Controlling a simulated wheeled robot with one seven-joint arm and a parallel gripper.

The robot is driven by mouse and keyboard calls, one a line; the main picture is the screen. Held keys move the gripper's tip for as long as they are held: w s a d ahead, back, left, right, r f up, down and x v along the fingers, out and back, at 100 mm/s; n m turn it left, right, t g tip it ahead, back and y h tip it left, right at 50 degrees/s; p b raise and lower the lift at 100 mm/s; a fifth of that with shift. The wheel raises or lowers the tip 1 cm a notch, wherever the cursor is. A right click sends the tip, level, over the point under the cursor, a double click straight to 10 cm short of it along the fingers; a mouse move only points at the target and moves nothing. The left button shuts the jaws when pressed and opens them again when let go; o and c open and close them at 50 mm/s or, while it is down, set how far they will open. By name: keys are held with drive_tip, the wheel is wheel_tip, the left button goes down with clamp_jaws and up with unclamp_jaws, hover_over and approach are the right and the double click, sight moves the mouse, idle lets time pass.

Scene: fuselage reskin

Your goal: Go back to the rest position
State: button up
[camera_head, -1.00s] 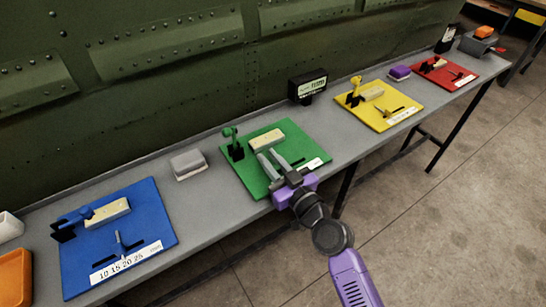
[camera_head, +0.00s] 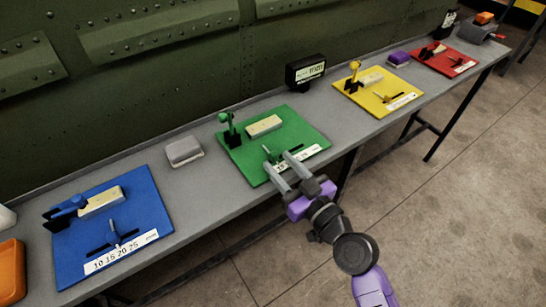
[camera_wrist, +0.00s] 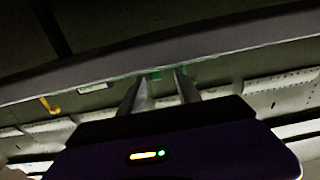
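My gripper (camera_head: 282,171) is at the front edge of the green board (camera_head: 240,160) in the head view. Its two grey fingers stand apart with nothing seen between them. In the wrist view my gripper (camera_wrist: 160,85) also shows two separate fingers pointing at the bench edge. The green board carries a green clamp-like tool (camera_head: 229,128), a cream block (camera_head: 264,126), a small green slider (camera_head: 268,154) and a number label. My arm reaches in from the lower right.
The grey bench (camera_head: 205,185) also holds a blue board (camera_head: 150,210), a yellow board (camera_head: 375,108), a red board (camera_head: 455,68), a grey block (camera_head: 184,151), a purple block (camera_head: 398,58), a black display (camera_head: 305,70) and an orange bin (camera_head: 10,270). The green riveted panel (camera_head: 150,70) stands behind. Floor in front is clear.

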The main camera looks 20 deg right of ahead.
drive_tip(key=shift+s+d, duration=0.1)
drive_tip(key=shift+s, duration=0.4)
drive_tip(key=shift+w+d+r+m, duration=0.1)
drive_tip(key=shift+d+r+m, duration=0.15)
drive_tip(key=shift+m, duration=0.25)
drive_tip(key=shift+s+d+r+m+t+h, duration=0.45)
drive_tip(key=shift+d+r+m+h, duration=0.25)
drive_tip(key=shift+d+r+h, duration=0.25)
drive_tip(key=s+a+f+g+h, duration=0.1)
drive_tip(key=s+g, duration=0.3)
drive_tip(key=s, duration=2.9)
drive_tip(key=shift+a+f+p, duration=0.3)
drive_tip(key=shift+d, duration=0.1)
